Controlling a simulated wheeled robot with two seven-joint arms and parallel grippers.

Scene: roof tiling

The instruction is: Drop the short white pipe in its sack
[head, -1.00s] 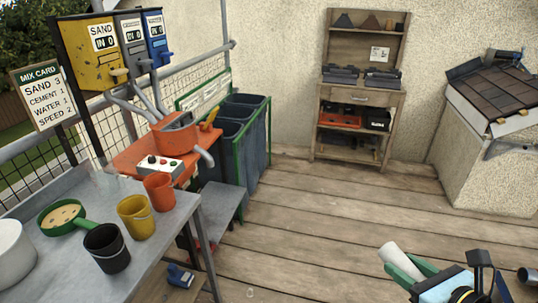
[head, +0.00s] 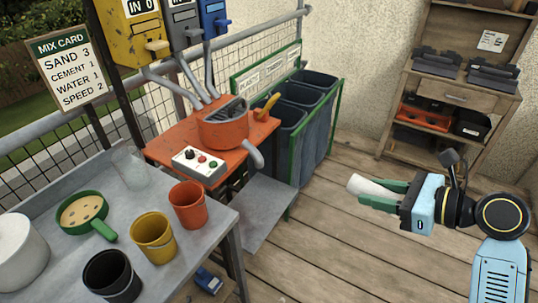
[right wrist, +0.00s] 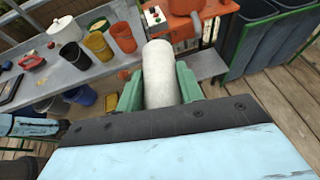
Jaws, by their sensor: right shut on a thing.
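The short white pipe (head: 367,186) is held between the green fingers of my right gripper (head: 384,194), above the plank floor in the head view. In the right wrist view the pipe (right wrist: 159,72) points away from the palm, with a green finger on each side. Dark grey-blue sacks (head: 318,137) hang open in a green frame (head: 337,118), to the left of and beyond the pipe. A label board (head: 266,70) stands behind them, its writing only partly readable. The pipe is apart from the sacks. My left gripper does not show in the head view.
An orange mixer (head: 222,130) stands on an orange table (head: 160,150) beside the sacks. A grey bench (head: 190,250) with buckets is at the front left. A wooden shelf (head: 455,97) stands at the back right. The plank floor (head: 330,260) between is clear.

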